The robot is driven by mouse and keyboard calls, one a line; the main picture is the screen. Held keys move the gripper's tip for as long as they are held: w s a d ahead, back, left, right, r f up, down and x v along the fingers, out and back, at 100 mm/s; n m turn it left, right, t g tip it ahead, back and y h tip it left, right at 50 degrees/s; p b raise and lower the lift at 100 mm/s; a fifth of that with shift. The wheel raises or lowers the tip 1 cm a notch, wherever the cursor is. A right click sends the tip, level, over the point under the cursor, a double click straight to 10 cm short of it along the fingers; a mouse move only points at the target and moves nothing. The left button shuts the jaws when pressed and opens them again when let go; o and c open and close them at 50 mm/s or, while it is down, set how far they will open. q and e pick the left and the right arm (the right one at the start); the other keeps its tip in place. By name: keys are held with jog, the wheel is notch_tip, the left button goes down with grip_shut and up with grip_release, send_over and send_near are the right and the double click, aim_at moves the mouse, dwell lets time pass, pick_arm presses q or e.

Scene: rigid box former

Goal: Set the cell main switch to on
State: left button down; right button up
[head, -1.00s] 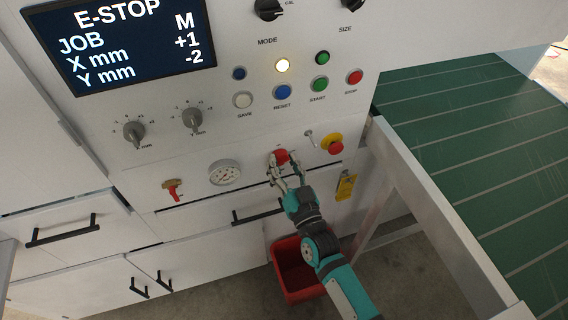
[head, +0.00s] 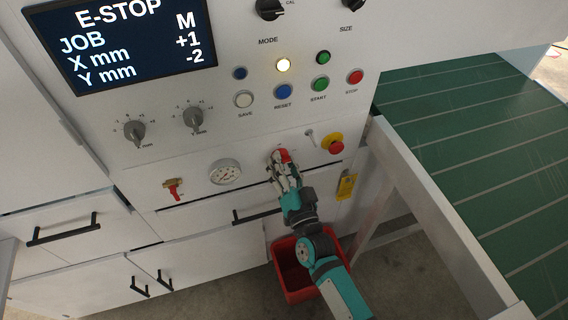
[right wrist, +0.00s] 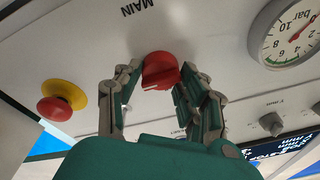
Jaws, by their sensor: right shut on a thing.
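The main switch is a red rotary knob (head: 284,156) on the lower part of the white panel. In the right wrist view, the red knob (right wrist: 160,70) shows close up, with a pale line on its grip and the word MAIN upside down near it. My right gripper (head: 281,162) is at the knob, and in the right wrist view its fingers (right wrist: 161,76) stand on either side of it, shut on it. The fingers hide part of the knob in the head view. My left gripper is in neither view.
A red and yellow emergency stop (head: 333,144) and a small key-like switch (head: 310,136) sit to the right of the knob. A pressure gauge (head: 225,172) and a red-handled valve (head: 174,190) are to the left. The screen (head: 122,42) reads E-STOP. A red bin (head: 290,287) stands below.

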jog(key=o, duration=1.2)
jog(key=shift+c, duration=0.2)
jog(key=shift+s, duration=0.1)
jog(key=v, duration=1.2)
jog(key=shift+f, duration=0.1)
jog(key=s+d+f+n+g+h, duration=0.1)
jog(key=s+d+f+g, duration=0.15)
jog(key=f, duration=0.75)
jog(key=s+d+f+n+g+h, duration=0.1)
jog(key=s+d+f+n+g, duration=0.15)
jog(key=f, duration=0.85)
jog(key=s+d+f+n+g, duration=0.1)
jog(key=s+d+f+g, duration=0.2)
jog(key=f, duration=0.7)
jog(key=s+d+f+g+h, duration=0.1)
jog(key=s+d+f+g, duration=0.2)
jog(key=s, duration=0.5)
jog(key=s+d+f+n+g+h, duration=0.1)
jog(key=s+d+f+g, duration=0.2)
jog(key=s+f, duration=0.5)
jog(key=s+d+f+g+h, duration=0.2)
jog(key=s+d+f, duration=0.3)
jog(key=s, duration=0.4)
jog(key=shift+s+d+f+g, duration=0.3)
jog(key=shift+s+g, duration=0.1)
jog(key=shift+g, duration=0.4)
